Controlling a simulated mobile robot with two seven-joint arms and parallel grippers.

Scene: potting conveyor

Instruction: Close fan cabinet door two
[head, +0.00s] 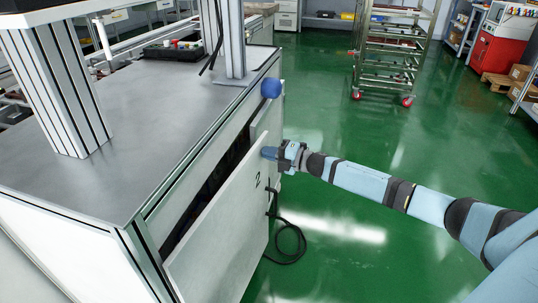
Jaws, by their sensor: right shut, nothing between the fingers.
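The white cabinet door marked 2 (226,236) hangs partly open on the side of the grey-topped cabinet (139,140). A dark gap shows between the door's top edge and the cabinet frame. My right gripper (268,153) is shut and empty at the door's upper far corner, on its outer side. It looks very close to the door edge; I cannot tell if it touches. My left gripper is not in view.
A black cable (290,243) loops beside the door. A wheeled metal rack (392,50) stands further back.

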